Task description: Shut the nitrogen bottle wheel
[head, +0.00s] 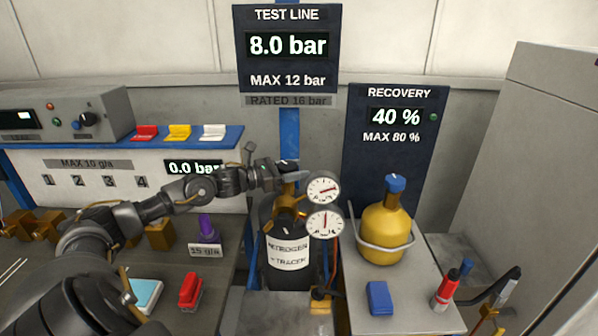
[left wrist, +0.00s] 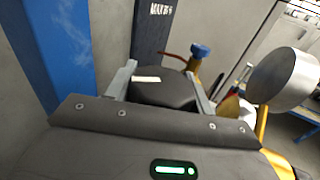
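The nitrogen bottle (head: 268,270) is a dark cylinder with a white label, standing upright at the middle of the head view. Its wheel is hidden behind my left gripper (head: 275,177) there. In the left wrist view the wheel (left wrist: 165,95) is black and round with a white mark on top. The two fingers of my left gripper (left wrist: 162,80) lie on opposite sides of it, and it fills the gap between them. Two white-faced gauges (head: 323,190) sit just right of the bottle top. My right gripper is not in view.
A yellow recovery cylinder (head: 385,235) stands on a grey top at the right, with a blue block (head: 378,297) in front. A blue post (head: 289,130) rises behind the bottle. A bench (head: 225,265) with small parts lies left. The metal gauge back (left wrist: 285,78) is close to the gripper.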

